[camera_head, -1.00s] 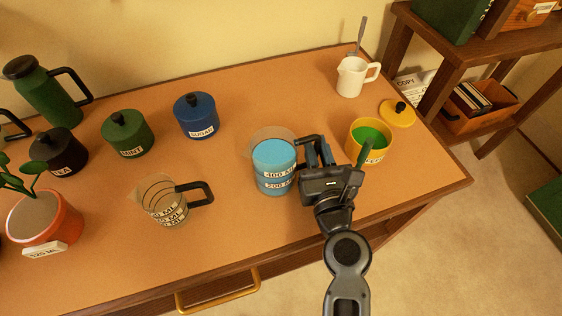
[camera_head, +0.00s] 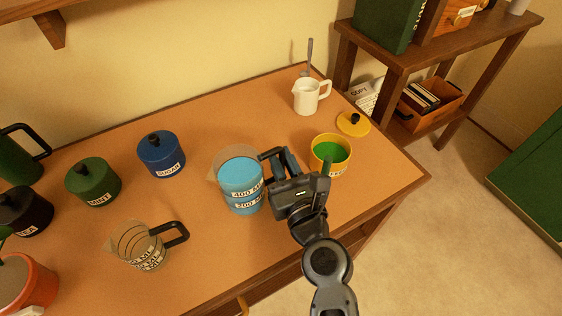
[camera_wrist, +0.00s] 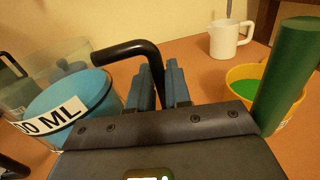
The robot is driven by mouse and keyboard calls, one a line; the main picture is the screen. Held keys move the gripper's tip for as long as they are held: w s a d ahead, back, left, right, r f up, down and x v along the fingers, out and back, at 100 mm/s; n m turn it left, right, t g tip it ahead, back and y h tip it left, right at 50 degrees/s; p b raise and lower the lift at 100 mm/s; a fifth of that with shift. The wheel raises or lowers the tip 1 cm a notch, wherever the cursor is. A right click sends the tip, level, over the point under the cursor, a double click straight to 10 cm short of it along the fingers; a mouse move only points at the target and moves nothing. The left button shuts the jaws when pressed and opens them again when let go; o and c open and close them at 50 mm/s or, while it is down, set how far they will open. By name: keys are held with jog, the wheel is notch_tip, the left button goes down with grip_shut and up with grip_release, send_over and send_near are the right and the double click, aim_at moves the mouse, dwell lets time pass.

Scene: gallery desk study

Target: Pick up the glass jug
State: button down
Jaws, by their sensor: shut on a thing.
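A clear glass jug (camera_head: 240,188) filled with blue stands on or just above the desk; I cannot tell whether its base touches. It has white 400 ML and 200 ML labels and a black handle. My gripper (camera_head: 278,160) is to its right, shut on the handle. In the wrist view the black handle (camera_wrist: 128,50) runs in between the blue finger pads of my gripper (camera_wrist: 160,82), and the blue jug (camera_wrist: 72,105) is at the left. A second glass jug (camera_head: 140,248), empty, with a black handle, stands at the front left of the desk (camera_head: 205,255).
A yellow pot (camera_head: 331,155) with green contents and a green rod stands just right of my gripper. Its yellow lid (camera_head: 353,123) and a white pitcher (camera_head: 308,97) are behind. Blue (camera_head: 161,155), green (camera_head: 92,183) and black (camera_head: 24,210) canisters stand left. The desk's middle front is clear.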

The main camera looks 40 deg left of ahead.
notch_tip(320, 180, up, 15)
jog(key=p, duration=0.8)
jog(key=shift+f, duration=0.15)
